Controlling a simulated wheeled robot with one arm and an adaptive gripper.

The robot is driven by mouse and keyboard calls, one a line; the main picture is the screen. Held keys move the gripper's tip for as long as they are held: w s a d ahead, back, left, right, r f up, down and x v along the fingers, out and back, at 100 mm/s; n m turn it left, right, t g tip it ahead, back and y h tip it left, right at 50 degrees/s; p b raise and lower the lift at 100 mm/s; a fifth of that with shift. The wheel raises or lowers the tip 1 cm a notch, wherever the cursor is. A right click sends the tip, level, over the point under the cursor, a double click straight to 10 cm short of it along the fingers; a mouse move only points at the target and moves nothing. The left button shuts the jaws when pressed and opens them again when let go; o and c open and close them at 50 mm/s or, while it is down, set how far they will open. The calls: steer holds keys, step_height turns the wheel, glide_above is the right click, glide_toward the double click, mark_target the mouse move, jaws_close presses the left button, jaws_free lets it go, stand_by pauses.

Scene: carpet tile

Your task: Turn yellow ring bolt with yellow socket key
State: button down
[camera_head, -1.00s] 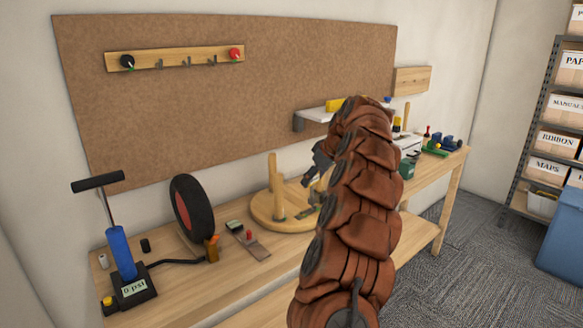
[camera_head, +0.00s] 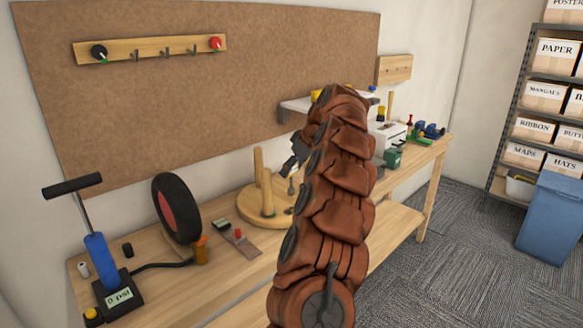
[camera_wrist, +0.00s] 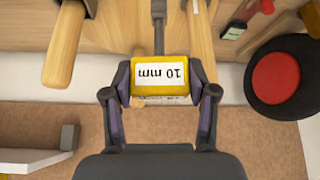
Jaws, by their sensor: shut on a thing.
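In the wrist view the yellow socket key (camera_wrist: 180,88) shows as a yellow block with a white "10 mm" label and a grey shaft running away from me. My gripper (camera_wrist: 160,92) is shut on this block, one finger on each side. In the head view my gripper (camera_head: 293,162) hangs over the round wooden base (camera_head: 247,207) on the bench, partly hidden by my brown arm. The shaft points down there. I cannot make out the yellow ring bolt; the shaft's far end is cut off in the wrist view.
Upright wooden pegs (camera_head: 265,192) rise from the base close to the key. A black wheel with a red hub (camera_head: 178,208) and a blue pump (camera_head: 100,260) stand left. A wall shelf (camera_head: 295,108) is behind my gripper.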

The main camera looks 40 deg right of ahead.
mark_target(291, 182)
steer(key=shift+f+b, duration=2.1)
steer(key=shift+f, duration=0.8)
steer(key=shift+m+h+b, duration=0.7)
steer(key=shift+m+b, duration=0.3)
steer(key=shift+m, duration=0.3)
steer(key=shift+a+m+g+h+b, duration=0.1)
steer(key=shift+m+g+h+b, duration=0.2)
steer(key=shift+m+h+b, duration=1.05)
steer(key=shift+m+b, duration=0.65)
steer(key=shift+m, duration=0.4)
steer(key=shift+w+m+g+h+b, duration=0.1)
steer(key=shift+m+g+h+b, duration=0.35)
steer(key=shift+m+b, duration=0.6)
steer(key=shift+m+g+h+b, duration=0.3)
steer(key=shift+m+g+b, duration=0.15)
steer(key=shift+m+b, duration=0.6)
steer(key=shift+m+h, duration=0.3)
steer(key=shift+m, duration=0.2)
steer(key=shift+a+m+g+b, duration=0.1)
steer(key=shift+m+g+b, duration=0.6)
steer(key=shift+m, duration=0.3)
steer(key=shift+r, duration=0.15)
